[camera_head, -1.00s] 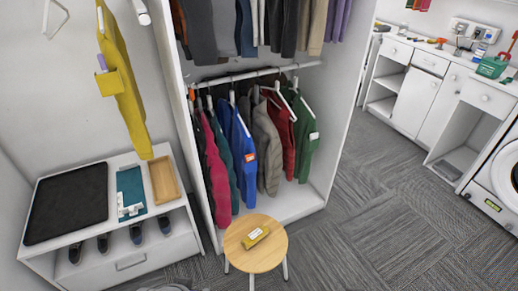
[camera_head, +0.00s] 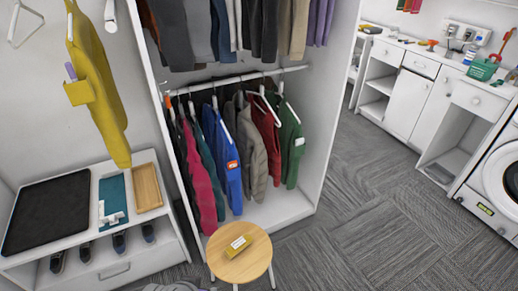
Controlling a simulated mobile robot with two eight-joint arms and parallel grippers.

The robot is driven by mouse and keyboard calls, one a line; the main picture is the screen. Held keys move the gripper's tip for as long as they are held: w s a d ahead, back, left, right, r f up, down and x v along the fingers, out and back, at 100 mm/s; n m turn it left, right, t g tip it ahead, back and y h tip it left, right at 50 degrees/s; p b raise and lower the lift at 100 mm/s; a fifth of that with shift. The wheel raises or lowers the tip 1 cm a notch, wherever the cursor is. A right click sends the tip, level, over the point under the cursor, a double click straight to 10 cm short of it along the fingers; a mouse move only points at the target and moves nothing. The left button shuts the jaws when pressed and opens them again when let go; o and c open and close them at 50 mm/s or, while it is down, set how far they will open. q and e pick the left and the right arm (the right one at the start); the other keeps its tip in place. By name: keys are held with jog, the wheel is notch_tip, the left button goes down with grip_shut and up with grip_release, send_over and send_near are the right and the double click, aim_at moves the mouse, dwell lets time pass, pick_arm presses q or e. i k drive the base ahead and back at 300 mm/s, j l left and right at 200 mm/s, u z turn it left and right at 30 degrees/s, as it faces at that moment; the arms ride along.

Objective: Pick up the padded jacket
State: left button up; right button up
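Several jackets hang on a white rail (camera_head: 240,78) in the lower part of an open white wardrobe. A grey-brown jacket (camera_head: 250,150), which looks padded, hangs in the middle of the row. To its left are a blue jacket (camera_head: 222,160) with an orange patch, and a pink-red one (camera_head: 202,180). To its right are a dark red jacket (camera_head: 266,125) and a green jacket (camera_head: 290,145) with a white patch. The jackets overlap, so parts of each are hidden. Neither of my grippers shows in the head view.
A round wooden stool (camera_head: 240,265) with a small yellow packet (camera_head: 239,245) stands in front of the wardrobe. A white shoe bench (camera_head: 110,265) with a wooden tray (camera_head: 147,187) is at left, below a hanging yellow garment (camera_head: 97,90). Grey carpet (camera_head: 370,220) lies clear at right.

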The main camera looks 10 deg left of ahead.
aim_at(248, 141)
jog(key=i+l+z, duration=0.75)
jog(key=i+l+u, duration=0.25)
jog(key=i+u, duration=0.15)
jog(key=i, duration=0.2)
jog(key=i+l+u, duration=0.45)
jog(key=i+u, duration=0.15)
jog(key=u, duration=0.3)
jog(key=i+u, duration=0.1)
jog(key=u, duration=0.3)
jog(key=i+l+u, duration=0.15)
jog(key=u, duration=0.3)
jog(key=i+l+u, duration=0.1)
jog(key=u, duration=0.3)
jog(key=i+l+u, duration=0.2)
jog(key=u, duration=0.25)
jog(key=i+l+u, duration=0.2)
jog(key=u, duration=0.3)
jog(key=i+l+u, duration=0.15)
jog(key=l+u, duration=0.3)
jog(key=j, duration=0.1)
